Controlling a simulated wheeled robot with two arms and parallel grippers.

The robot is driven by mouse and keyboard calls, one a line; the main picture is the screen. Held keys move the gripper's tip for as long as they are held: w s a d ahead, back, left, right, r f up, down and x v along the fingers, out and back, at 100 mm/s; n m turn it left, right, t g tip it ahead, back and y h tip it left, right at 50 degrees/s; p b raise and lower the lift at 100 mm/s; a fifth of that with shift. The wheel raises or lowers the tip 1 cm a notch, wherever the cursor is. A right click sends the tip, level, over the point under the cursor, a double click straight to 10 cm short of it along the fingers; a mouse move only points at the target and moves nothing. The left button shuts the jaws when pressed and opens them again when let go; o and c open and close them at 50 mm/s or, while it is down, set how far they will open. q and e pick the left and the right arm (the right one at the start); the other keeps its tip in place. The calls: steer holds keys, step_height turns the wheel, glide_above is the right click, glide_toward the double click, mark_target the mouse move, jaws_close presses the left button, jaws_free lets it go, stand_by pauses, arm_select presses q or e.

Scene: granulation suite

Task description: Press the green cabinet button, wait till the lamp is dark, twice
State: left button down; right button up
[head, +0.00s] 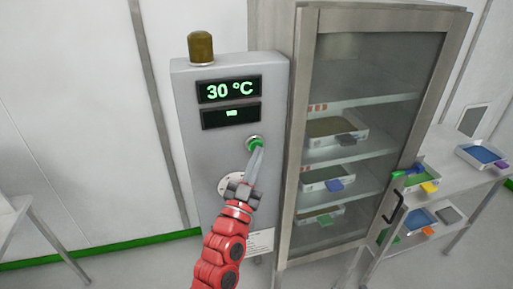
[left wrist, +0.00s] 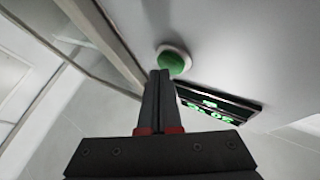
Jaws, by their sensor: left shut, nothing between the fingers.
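The grey control cabinet (head: 190,130) stands in the middle of the head view. Its green button (head: 254,142) sits in a pale ring below two dark displays. The upper display (head: 229,90) reads 30 °C; the lower display (head: 231,115) shows a small green bar. The lamp (head: 201,47) on top is dull amber-brown and looks unlit. My left gripper (head: 259,154) is shut and empty, with its tips at the green button or just short of it. In the left wrist view the button (left wrist: 173,63) is just beyond the fingertips; contact cannot be told. My right gripper is not in view.
A glass-doored cabinet (head: 459,45) with trays on shelves stands directly right of the control cabinet. A side table (head: 470,172) with trays is at the far right. Another table edge (head: 22,190) shows at the left.

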arm_select(q)
steer(key=shift+w+a+b, duration=0.15)
steer(key=shift+w+b, duration=0.15)
stand_by(0.6)
steer(key=shift+s+d, duration=0.3)
steer(key=shift+s, duration=0.55)
steer(key=shift+p, duration=0.35)
steer(key=s, duration=0.1)
steer(key=s+d+p, duration=0.1)
steer(key=s, duration=0.2)
steer(key=shift+s+d, duration=0.25)
steer(key=shift+s, duration=0.15)
